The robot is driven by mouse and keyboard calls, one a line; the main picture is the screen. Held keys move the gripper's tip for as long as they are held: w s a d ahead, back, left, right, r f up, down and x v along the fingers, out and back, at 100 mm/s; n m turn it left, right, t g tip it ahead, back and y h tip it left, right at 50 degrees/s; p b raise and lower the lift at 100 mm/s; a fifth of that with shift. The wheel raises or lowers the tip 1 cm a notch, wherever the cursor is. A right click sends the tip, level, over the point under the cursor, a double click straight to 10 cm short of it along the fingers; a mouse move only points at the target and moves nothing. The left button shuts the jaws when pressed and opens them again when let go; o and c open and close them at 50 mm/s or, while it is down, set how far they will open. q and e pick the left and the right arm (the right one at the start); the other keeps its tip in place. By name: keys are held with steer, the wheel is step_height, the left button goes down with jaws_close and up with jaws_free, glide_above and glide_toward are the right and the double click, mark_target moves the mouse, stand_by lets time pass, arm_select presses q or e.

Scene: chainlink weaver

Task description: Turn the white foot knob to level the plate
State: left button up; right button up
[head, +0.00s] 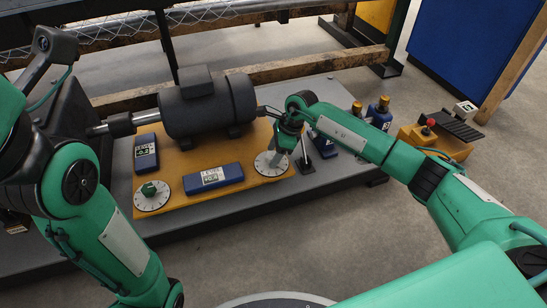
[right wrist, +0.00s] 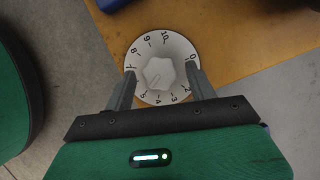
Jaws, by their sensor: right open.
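The white foot knob (right wrist: 160,73) sits at the centre of a round white dial (right wrist: 147,45) numbered around its rim. My right gripper (right wrist: 162,71) is open, its fingers on either side of the knob with gaps to it. In the head view the right gripper (head: 285,148) is above the white dial (head: 268,167) at the right front corner of the orange plate (head: 230,195). The front level box (head: 213,179) seems to read +0.4. The side level box (head: 146,152) seems to read -0.2. My left arm is at the left; its gripper is not visible.
A dark motor (head: 208,105) stands on the plate, its shaft pointing left. A green knob (head: 149,190) is on another dial at the left front corner.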

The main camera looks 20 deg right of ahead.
steer(key=shift+a+f, duration=0.1)
steer(key=shift+f, duration=0.15)
steer(key=c, duration=1)
